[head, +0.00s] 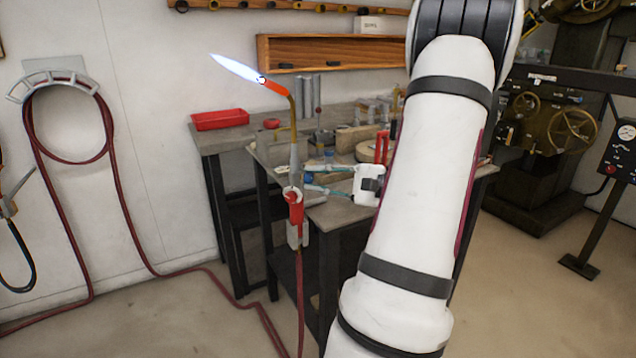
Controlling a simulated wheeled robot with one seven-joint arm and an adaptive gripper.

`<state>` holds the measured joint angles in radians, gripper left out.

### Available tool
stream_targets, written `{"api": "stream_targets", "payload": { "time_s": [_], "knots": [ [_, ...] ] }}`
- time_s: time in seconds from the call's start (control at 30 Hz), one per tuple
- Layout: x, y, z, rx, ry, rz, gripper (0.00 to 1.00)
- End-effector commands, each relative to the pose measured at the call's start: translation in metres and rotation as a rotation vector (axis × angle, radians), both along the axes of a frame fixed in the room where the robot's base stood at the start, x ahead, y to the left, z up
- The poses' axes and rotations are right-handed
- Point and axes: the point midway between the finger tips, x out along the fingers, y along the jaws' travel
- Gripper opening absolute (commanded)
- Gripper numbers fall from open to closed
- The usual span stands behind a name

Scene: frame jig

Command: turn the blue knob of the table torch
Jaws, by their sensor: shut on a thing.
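The table torch stands upright at the near left corner of the workbench, with a grey body, a red lower part (294,208) and a bent brass neck. A blue-white flame (237,69) burns from its tip, pointing up and left. The small blue knob (308,179) is on the right side of the torch body. My gripper (307,179) comes in from the right, its teal fingers above and below the knob and shut on it. The knob is small here and partly covered by the fingertips, so its turn angle cannot be read.
My white arm hides much of the bench's right side. Clamps, wood pieces and other tools crowd the workbench (345,212) behind the torch. A red tray (220,119) sits on the rear bench. A dark red hose (299,300) hangs below the torch.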

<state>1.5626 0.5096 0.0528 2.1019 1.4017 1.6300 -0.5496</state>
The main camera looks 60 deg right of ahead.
Motion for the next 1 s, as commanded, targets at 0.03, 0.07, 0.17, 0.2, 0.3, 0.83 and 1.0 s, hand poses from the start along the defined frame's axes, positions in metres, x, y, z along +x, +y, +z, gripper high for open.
{"api": "stream_targets", "payload": {
  "time_s": [0.03,0.07,0.17,0.2,0.3,0.83,1.0],
  "knots": [
    [0.000,0.000,-0.001,-0.003,0.000,0.001,0.00],
    [0.000,0.000,0.000,-0.005,0.000,0.001,0.00],
    [0.000,0.000,0.000,-0.006,-0.001,0.001,0.00],
    [0.000,0.000,0.000,-0.006,-0.001,0.001,0.00],
    [0.000,0.000,0.000,-0.006,-0.001,0.001,0.00],
    [-0.001,0.000,0.000,-0.005,-0.001,0.000,0.42],
    [-0.017,-0.005,0.000,-0.006,-0.001,-0.003,0.42]
  ]
}}
